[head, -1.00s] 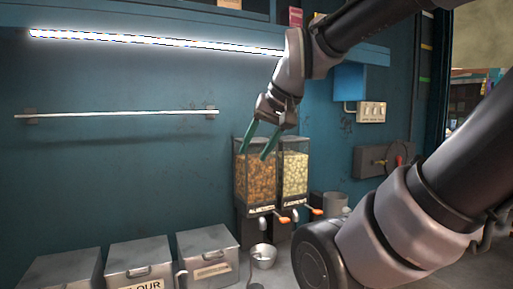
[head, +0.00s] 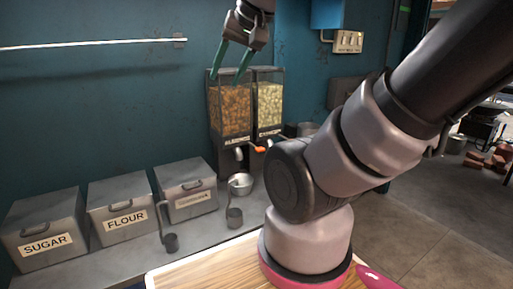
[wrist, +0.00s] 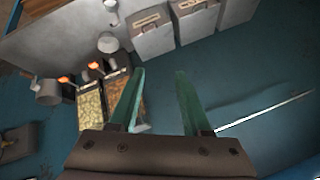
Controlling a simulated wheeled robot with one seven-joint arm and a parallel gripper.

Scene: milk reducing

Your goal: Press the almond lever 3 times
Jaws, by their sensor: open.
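The almond dispenser (head: 230,112) is the left of two clear hoppers, filled with orange-brown nuts and labelled on its dark base. Its orange-tipped lever (head: 260,149) sticks out at the lower front; it also shows in the wrist view (wrist: 93,65). The pale-filled hopper (head: 269,105) stands beside it on the right; its lever is hidden in the head view but shows in the wrist view (wrist: 64,79). My gripper (head: 226,77) is open and empty, its green fingers pointing down over the hopper tops in the picture, well above the lever. The fingers also show in the wrist view (wrist: 160,72).
A small metal bowl (head: 240,183) sits below the dispensers. Sugar (head: 45,228), flour (head: 125,206) and a third bin (head: 187,188) line the counter to the left, with scoops in front. A wall rail (head: 95,45) runs at upper left. A wooden board (head: 200,272) is nearest.

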